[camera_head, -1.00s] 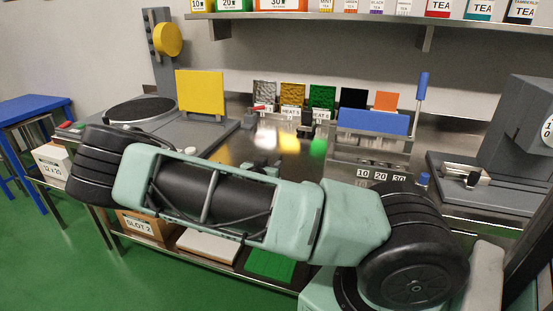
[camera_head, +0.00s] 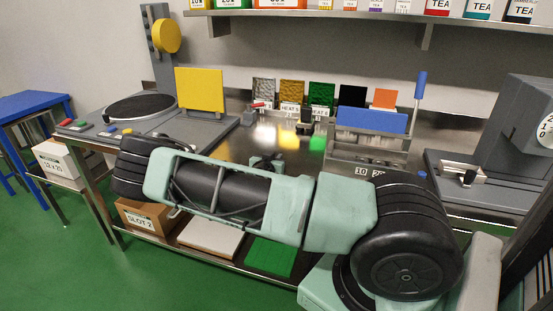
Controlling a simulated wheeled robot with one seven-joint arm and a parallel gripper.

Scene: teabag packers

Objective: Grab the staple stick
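I cannot make out a staple stick in this view. A small red-handled item (camera_head: 259,105) and a small black upright device (camera_head: 306,127) stand on the steel table near the colored panels, too small to identify. A dark pronged shape (camera_head: 265,162) shows just above my arm, partly hidden; I cannot tell what it is. My arm's teal and black links stretch across the front of the table and hide part of it. I cannot make out my gripper or its fingers.
A grey machine with a yellow panel (camera_head: 200,90) stands at the left of the steel table, and a grey dial machine (camera_head: 528,110) at the right. A metal rack with a blue panel (camera_head: 372,121) stands between them. The table's middle is fairly clear. Boxes (camera_head: 143,215) sit on the lower shelf.

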